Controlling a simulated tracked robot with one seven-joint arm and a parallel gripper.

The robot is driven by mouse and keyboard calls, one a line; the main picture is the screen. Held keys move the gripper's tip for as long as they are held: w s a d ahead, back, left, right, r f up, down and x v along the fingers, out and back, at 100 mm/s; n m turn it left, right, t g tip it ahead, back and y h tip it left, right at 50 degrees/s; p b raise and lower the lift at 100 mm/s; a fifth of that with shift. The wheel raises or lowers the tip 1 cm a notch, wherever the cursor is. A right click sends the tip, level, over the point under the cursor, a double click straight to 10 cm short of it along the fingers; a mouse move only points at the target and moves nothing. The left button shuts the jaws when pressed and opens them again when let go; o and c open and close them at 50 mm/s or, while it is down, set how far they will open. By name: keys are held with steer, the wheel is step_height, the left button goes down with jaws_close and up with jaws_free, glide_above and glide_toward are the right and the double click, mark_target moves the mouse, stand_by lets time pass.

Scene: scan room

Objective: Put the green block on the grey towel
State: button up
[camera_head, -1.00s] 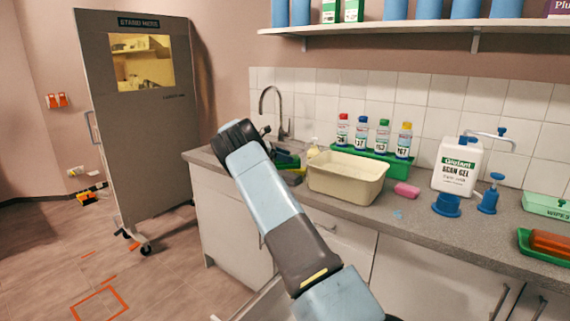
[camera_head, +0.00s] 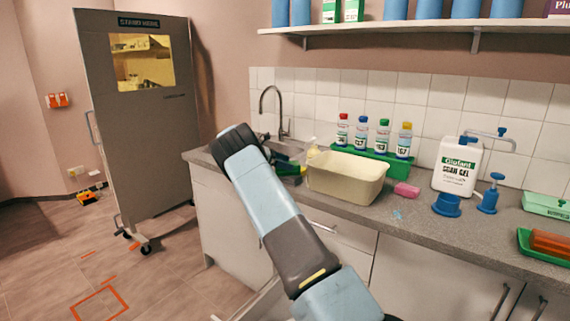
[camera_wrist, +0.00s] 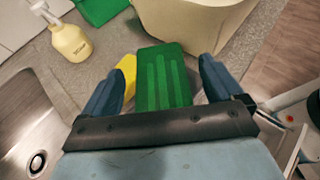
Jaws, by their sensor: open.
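A ribbed green block (camera_wrist: 163,80) lies on the counter in the wrist view. My gripper (camera_wrist: 165,68) is open, with one blue finger on each side of the block; whether either finger touches it I cannot tell. In the head view my gripper is mostly hidden behind my arm, beside the sink, with a bit of green (camera_head: 291,168) showing there. A yellow thing (camera_wrist: 127,70) lies between the block and the left finger, partly hidden. I cannot make out a grey towel in either view.
A cream tub (camera_head: 345,180) stands close beyond the block. A soap bottle (camera_wrist: 70,38) and the steel sink (camera_wrist: 28,120) are at the left in the wrist view. Several capped bottles stand in a green tray (camera_head: 400,170). A pink block (camera_head: 406,190) lies right of the tub.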

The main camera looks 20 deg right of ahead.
steer(key=v, duration=1.1)
steer(key=s+d+r+m+t+y, duration=0.1)
steer(key=s+d+r+m+y, duration=0.15)
steer(key=s+r, duration=0.4)
steer(key=s+d+r+m+t+y, duration=0.1)
steer(key=s+r+m+y, duration=0.15)
steer(key=s+r, duration=0.35)
steer(key=s+a+r+m+t+y, duration=0.1)
steer(key=s+r+m+y, duration=0.1)
steer(key=s+r, duration=0.35)
steer(key=s+a+r+m+t+y, duration=0.1)
steer(key=s+r+y, duration=0.1)
steer(key=s, duration=0.7)
steer(key=s+a+m+t+y, duration=0.1)
steer(key=s+a+m, duration=0.15)
steer(key=s, duration=0.75)
steer(key=s+a+m+t+y, duration=0.15)
steer(key=s+a, duration=0.25)
steer(key=s, duration=0.5)
steer(key=s+a+f+m+t+y, duration=0.1)
steer(key=s+a+f, duration=0.2)
steer(key=s, duration=0.5)
steer(key=s+a+f+m+t, duration=0.1)
steer(key=s+a+f+m, duration=0.1)
steer(key=s, duration=0.6)
steer(key=shift+a+f+t+y, duration=0.35)
steer(key=shift+a+f, duration=0.05)
steer(key=shift+a, duration=0.2)
